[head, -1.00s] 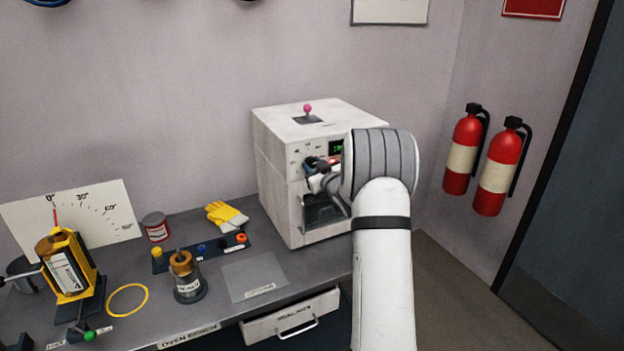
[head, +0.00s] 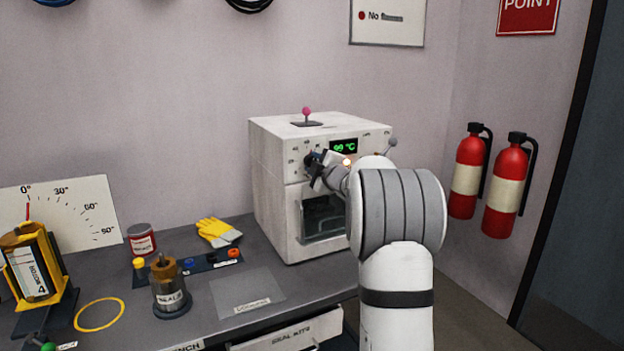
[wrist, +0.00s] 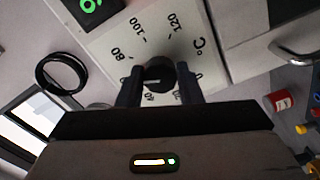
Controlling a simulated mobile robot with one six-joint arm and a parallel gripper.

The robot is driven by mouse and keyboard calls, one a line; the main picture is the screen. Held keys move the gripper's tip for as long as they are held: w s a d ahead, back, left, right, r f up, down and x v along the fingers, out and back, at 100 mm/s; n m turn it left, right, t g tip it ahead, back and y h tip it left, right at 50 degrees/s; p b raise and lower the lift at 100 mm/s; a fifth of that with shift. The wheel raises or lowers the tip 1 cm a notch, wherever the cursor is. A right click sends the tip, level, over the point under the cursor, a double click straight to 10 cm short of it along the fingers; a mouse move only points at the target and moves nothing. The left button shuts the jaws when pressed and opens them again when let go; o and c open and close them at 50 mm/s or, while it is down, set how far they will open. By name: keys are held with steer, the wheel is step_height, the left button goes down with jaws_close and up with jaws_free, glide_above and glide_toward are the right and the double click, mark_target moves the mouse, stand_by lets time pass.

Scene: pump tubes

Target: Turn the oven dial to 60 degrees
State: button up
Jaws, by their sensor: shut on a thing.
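The white oven (head: 277,190) stands at the back right of the bench. Its black dial (wrist: 160,74) sits on a pale scale plate (wrist: 122,48) with marks including 80, 100 and 120 °C in the wrist view. My gripper (wrist: 158,86) is shut on the dial, one dark finger on each side. In the head view, my gripper (head: 314,166) is at the oven's front panel and mostly hides the dial. A white line on the dial points left in the wrist view. The green display (head: 344,147) appears to read 99 °C, though its digits are small.
A pink-topped lever (head: 306,114) stands on the oven. The bench holds yellow gloves (head: 217,232), a red can (head: 142,240) and a metal cylinder (head: 170,288). Two red extinguishers (head: 507,165) hang at right.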

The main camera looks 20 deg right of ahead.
steer(key=shift+n+b, duration=1.85)
steer(key=shift+n, duration=0.35)
steer(key=shift+r, duration=0.1)
steer(key=o, duration=1)
steer(key=s, duration=0.7)
steer(key=shift+s+d+b, duration=0.1)
steer(key=shift+s+b, duration=0.2)
steer(key=shift+s, duration=0.1)
